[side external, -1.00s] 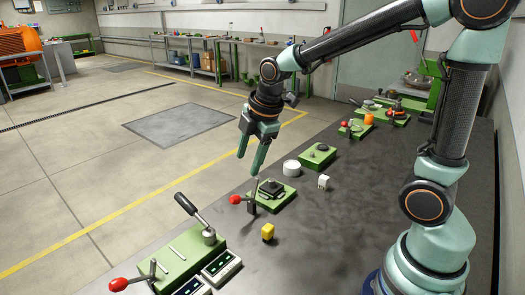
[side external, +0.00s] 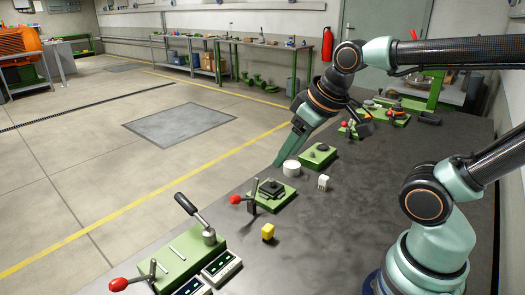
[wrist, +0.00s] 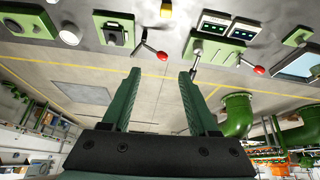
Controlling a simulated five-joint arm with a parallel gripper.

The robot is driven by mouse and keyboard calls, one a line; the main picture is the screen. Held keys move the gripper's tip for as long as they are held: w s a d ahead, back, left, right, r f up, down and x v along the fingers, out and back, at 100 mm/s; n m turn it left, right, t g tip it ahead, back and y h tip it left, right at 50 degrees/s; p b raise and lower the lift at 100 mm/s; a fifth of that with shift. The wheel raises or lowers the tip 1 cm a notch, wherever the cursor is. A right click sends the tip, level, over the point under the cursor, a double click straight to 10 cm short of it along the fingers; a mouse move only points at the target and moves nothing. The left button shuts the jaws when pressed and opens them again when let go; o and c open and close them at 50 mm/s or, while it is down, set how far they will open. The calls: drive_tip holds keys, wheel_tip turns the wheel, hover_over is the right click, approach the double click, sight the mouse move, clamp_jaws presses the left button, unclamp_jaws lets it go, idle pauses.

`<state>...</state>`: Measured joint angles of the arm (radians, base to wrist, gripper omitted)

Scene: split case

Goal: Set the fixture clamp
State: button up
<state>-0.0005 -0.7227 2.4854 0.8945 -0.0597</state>
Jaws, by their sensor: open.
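A green fixture (side external: 286,199) with a dark block on top stands mid-bench. Its clamp lever with a red knob (side external: 235,199) points left and is also in the wrist view (wrist: 162,54). A larger green fixture (side external: 172,262) at the front left has a black-handled lever (side external: 187,205) and a second red-knobbed lever (side external: 118,284). Which of these is the named clamp, I cannot tell. My gripper (side external: 279,164) is open and empty, tilted, above and behind the middle fixture near the bench's left edge. In the wrist view its two fingers (wrist: 159,73) stand apart with only floor between them.
Two display boxes (side external: 222,268) sit by the front fixture. More green fixtures (side external: 318,156) line the bench behind. The bench's right middle is clear.

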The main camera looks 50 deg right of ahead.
drive_tip(key=n+g, duration=0.2)
drive_tip(key=n, duration=1.3)
approach(236, 197)
drive_tip(key=x, duration=0.9)
drive_tip(key=shift+f, duration=0.25)
clamp_jaws()
